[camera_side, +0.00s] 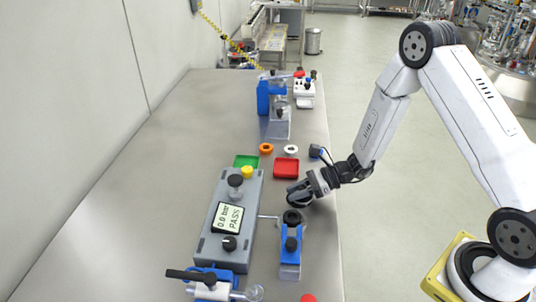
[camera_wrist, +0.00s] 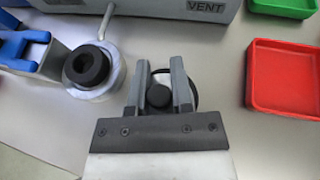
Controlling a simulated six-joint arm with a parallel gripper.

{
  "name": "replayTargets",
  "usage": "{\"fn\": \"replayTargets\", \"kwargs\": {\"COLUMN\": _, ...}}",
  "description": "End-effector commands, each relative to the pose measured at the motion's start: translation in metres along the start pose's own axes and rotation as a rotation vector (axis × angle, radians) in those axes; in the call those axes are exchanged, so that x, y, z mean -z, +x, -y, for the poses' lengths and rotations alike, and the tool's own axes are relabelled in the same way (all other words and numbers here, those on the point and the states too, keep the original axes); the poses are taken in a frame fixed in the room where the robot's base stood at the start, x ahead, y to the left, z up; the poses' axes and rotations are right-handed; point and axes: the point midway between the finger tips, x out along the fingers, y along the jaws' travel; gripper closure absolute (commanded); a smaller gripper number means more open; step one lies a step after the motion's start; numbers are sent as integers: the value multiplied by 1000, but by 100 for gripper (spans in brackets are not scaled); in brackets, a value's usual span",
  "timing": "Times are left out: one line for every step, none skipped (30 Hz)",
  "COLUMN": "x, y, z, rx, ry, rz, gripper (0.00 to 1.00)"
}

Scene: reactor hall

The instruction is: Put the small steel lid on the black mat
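My gripper (camera_wrist: 159,60) is low over the table at its right side, tilted down. It also shows in the side view (camera_side: 297,188). In the wrist view its two fingers stand on either side of a round black knob (camera_wrist: 158,97), which looks like the knob of the small steel lid. Whether the fingers press on the knob or only straddle it cannot be told. A pale grey surface, likely the lid, shows between the fingers. A dark round edge (camera_wrist: 194,92), likely the black mat, curves out beside the right finger. The fingers and palm hide most of both.
A steel cup with a black ring top (camera_wrist: 90,68) stands close left of my fingers, beside a blue-topped fixture (camera_side: 290,258). A red tray (camera_side: 286,175) and green tray (camera_side: 254,160) lie beyond. The grey tester (camera_side: 210,248) stands left. The table's left side is clear.

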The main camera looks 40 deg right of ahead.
Motion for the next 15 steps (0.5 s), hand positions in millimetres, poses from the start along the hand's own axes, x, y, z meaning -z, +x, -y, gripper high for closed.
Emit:
{"fn": "replayTargets", "kwargs": {"x": 0, "y": 0, "z": 0, "rx": 0, "ry": 0, "rz": 0, "gripper": 58}}
{"fn": "replayTargets", "kwargs": {"x": 0, "y": 0, "z": 0, "rx": 0, "ry": 0, "rz": 0, "gripper": 48}}
{"fn": "replayTargets", "kwargs": {"x": 0, "y": 0, "z": 0, "rx": 0, "ry": 0, "rz": 0, "gripper": 38}}
{"fn": "replayTargets", "kwargs": {"x": 0, "y": 0, "z": 0, "rx": 0, "ry": 0, "rz": 0, "gripper": 38}}
{"fn": "replayTargets", "kwargs": {"x": 0, "y": 0, "z": 0, "rx": 0, "ry": 0, "rz": -1, "gripper": 38}}
{"fn": "replayTargets", "kwargs": {"x": 0, "y": 0, "z": 0, "rx": 0, "ry": 0, "rz": -1, "gripper": 38}}
{"fn": "replayTargets", "kwargs": {"x": 0, "y": 0, "z": 0, "rx": 0, "ry": 0, "rz": -1, "gripper": 38}}
{"fn": "replayTargets", "kwargs": {"x": 0, "y": 0, "z": 0, "rx": 0, "ry": 0, "rz": -1, "gripper": 38}}
{"fn": "replayTargets", "kwargs": {"x": 0, "y": 0, "z": 0, "rx": 0, "ry": 0, "rz": -1, "gripper": 38}}
{"fn": "replayTargets", "kwargs": {"x": 0, "y": 0, "z": 0, "rx": 0, "ry": 0, "rz": -1, "gripper": 38}}
{"fn": "replayTargets", "kwargs": {"x": 0, "y": 0, "z": 0, "rx": 0, "ry": 0, "rz": -1, "gripper": 38}}
{"fn": "replayTargets", "kwargs": {"x": 0, "y": 0, "z": 0, "rx": 0, "ry": 0, "rz": 0, "gripper": 38}}
{"fn": "replayTargets", "kwargs": {"x": 0, "y": 0, "z": 0, "rx": 0, "ry": 0, "rz": -1, "gripper": 38}}
{"fn": "replayTargets", "kwargs": {"x": -1, "y": 0, "z": 0, "rx": 0, "ry": -1, "rz": 0, "gripper": 38}}
{"fn": "replayTargets", "kwargs": {"x": -1, "y": 0, "z": 0, "rx": 0, "ry": -1, "rz": 0, "gripper": 38}}
